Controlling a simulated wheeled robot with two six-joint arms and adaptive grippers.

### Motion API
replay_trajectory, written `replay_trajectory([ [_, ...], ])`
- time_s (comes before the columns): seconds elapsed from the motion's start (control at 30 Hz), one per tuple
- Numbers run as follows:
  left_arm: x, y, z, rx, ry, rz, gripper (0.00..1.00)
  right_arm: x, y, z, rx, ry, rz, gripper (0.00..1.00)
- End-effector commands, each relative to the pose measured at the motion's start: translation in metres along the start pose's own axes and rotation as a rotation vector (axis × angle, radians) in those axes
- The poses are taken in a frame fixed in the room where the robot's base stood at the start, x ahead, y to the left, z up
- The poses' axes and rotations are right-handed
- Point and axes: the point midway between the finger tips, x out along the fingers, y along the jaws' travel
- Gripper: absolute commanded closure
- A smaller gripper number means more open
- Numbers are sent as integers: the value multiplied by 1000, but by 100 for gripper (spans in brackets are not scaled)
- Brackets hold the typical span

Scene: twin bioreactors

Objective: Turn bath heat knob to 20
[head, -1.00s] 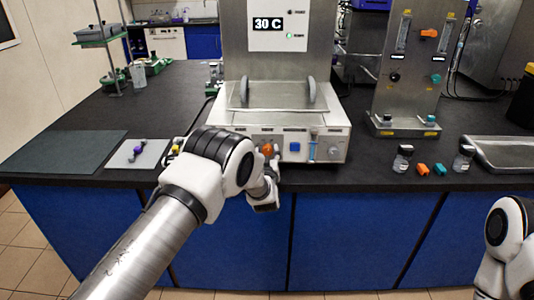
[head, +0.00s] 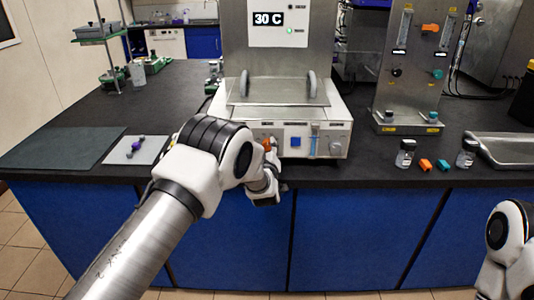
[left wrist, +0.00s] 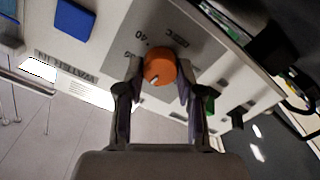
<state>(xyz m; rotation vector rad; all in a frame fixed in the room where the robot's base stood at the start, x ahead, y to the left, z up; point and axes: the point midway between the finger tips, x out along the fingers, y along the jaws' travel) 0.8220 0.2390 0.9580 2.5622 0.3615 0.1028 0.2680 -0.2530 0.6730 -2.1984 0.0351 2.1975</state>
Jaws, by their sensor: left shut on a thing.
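The orange bath heat knob (left wrist: 160,68) is on the white front panel of the water bath (head: 330,115). In the left wrist view my left gripper (left wrist: 160,75) has one finger on each side of the knob and is shut on it. A small white mark shows on the knob's lower left edge, and printed scale numbers show around it. In the head view the knob (head: 267,145) is partly hidden by my left wrist. The display (head: 268,20) above the bath reads 30 C, with a green light below it. My right gripper is not in view.
A blue square button (head: 295,141) is right of the knob on the panel. A grey tray with small purple-and-dark pieces (head: 150,158) lies left of the bath. Small bottles (head: 405,153) and orange and teal pieces stand to the right on the black bench.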

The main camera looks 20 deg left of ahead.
Motion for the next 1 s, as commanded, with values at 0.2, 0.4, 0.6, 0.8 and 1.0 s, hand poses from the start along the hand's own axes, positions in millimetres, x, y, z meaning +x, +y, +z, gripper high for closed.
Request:
replay_trajectory([
  [0.2, 0, -3, 3, -206, 3, 2, 98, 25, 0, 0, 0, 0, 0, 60],
  [0.4, 0, -3, 3, -395, 3, 3, 98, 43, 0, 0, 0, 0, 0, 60],
  [0.6, 0, -4, 4, -585, 2, 3, 98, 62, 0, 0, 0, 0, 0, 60],
  [0.8, 0, -4, 4, -775, 2, 4, 98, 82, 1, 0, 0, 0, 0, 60],
  [1.0, 0, -4, 4, -951, 2, 4, 98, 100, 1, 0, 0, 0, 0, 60],
])
